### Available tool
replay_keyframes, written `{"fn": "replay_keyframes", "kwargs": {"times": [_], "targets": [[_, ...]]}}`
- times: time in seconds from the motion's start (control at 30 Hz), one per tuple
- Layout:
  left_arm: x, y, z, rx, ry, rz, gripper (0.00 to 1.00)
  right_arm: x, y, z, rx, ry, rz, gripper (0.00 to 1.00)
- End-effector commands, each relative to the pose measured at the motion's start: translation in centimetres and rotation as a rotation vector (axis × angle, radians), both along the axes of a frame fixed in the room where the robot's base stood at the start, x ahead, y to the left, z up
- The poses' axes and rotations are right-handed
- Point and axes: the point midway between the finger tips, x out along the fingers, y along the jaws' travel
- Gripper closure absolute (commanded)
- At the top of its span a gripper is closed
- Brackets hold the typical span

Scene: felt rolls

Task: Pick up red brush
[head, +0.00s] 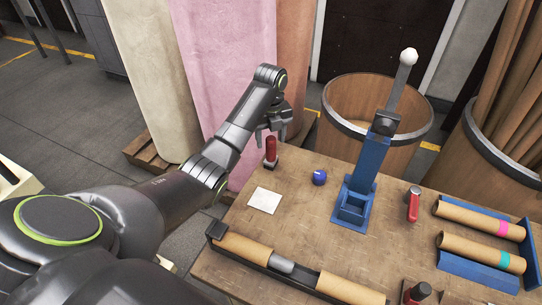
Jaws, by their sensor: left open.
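A red upright piece with a dark base (270,149), which looks like the red brush, stands near the table's far left edge in the head view. My left gripper (271,134) is open and points down right above it, with its fingers around or just over the top of the red piece. I cannot tell whether they touch it. My left arm reaches in from the left. My right gripper is not in view.
A white square (264,200) and a blue round piece (319,177) lie nearby. A tall blue stand (367,165) rises mid-table. A red-handled item (413,204), a blue rack (476,272) with brown rolls and a dark holder (267,261) with rolls fill the right and front.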

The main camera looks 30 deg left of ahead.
Motion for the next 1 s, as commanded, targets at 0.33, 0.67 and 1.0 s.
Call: {"fn": "replay_keyframes", "kwargs": {"times": [0.33, 0.67, 1.0], "targets": [[-0.2, -0.2, -3.6, 0.001, 0.001, -0.002, 0.46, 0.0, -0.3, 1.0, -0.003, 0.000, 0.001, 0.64], [-0.2, -0.2, -3.6, 0.001, 0.001, -0.002, 0.66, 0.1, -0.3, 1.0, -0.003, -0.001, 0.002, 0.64], [-0.2, -0.2, -3.5, 0.001, 0.000, -0.002, 0.95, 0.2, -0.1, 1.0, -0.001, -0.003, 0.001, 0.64]]}}
